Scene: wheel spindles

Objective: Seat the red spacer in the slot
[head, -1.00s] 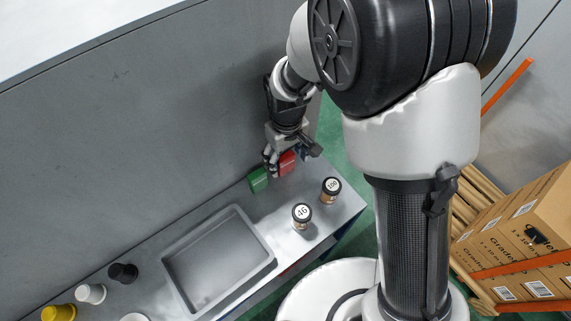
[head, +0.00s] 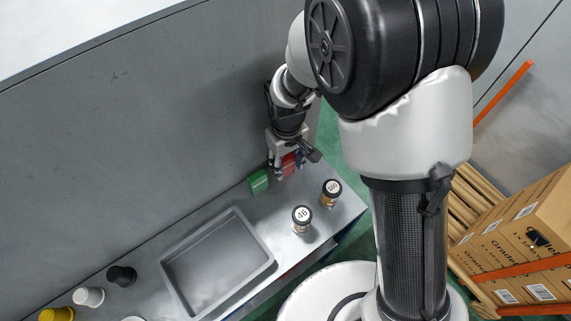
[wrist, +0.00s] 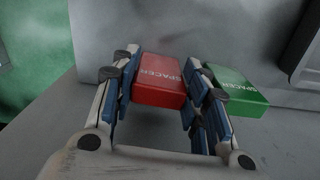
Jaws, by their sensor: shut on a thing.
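The red spacer (wrist: 158,82) is a block with white "SPACER" lettering, between the two blue-padded fingers of my gripper (wrist: 160,95) in the wrist view. My gripper is shut on it. In the head view the red spacer (head: 290,163) shows partly behind the fingers of my gripper (head: 286,168), at the far end of the bench near the wall. A green spacer (wrist: 236,90) lies just right of the right finger in the wrist view, and left of my gripper in the head view (head: 258,182). I cannot make out the slot.
A grey tray (head: 262,247) sits on the bench (head: 312,180). Two labelled jars, one marked 46 (head: 302,219) and another (head: 331,192), stand near the front edge. Black (head: 121,275), white (head: 89,296) and yellow (head: 57,314) cups are at lower left. The grey wall (head: 130,140) rises close behind.

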